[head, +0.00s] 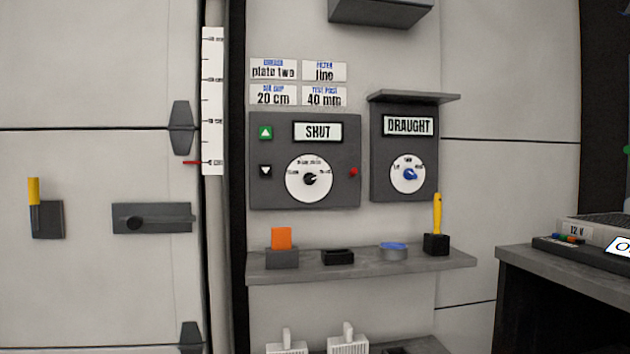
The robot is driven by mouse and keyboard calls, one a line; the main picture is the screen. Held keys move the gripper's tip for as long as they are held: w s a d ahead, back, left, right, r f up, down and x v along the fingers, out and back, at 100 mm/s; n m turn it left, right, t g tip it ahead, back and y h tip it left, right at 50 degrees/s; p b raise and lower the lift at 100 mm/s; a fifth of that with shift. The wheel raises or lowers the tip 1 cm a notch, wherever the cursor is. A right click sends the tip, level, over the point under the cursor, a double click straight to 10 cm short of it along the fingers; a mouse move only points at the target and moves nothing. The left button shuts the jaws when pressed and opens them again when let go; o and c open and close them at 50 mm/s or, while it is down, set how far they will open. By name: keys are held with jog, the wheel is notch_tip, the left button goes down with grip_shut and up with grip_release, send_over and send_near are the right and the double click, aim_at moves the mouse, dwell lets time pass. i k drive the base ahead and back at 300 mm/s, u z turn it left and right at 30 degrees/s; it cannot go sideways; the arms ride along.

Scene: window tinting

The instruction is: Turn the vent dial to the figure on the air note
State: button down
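A dark panel labelled DRAUGHT (408,126) hangs on the wall under a small ledge. It carries a white dial with a blue knob (410,174); its small marks are too fine to read. To its left a larger dark panel labelled SHUT (318,131) has a white dial with a black pointer (310,179). No label reads "vent". Four notes are above: "plate two" (273,70), "line" (324,72), "20 cm" (273,96) and "40 mm" (324,97). Their small blue headings are hard to read, and I cannot pick out an air note. My gripper is not in view.
A grey shelf (440,261) below the panels holds an orange block (281,238), a black holder (337,257), a blue-topped tin (393,251) and a yellow-handled tool (437,213). A dark bench (560,275) stands at right. Grey doors with hinges fill the left.

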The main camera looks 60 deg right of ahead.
aim_at(309, 178)
jog(key=z, duration=2.1)
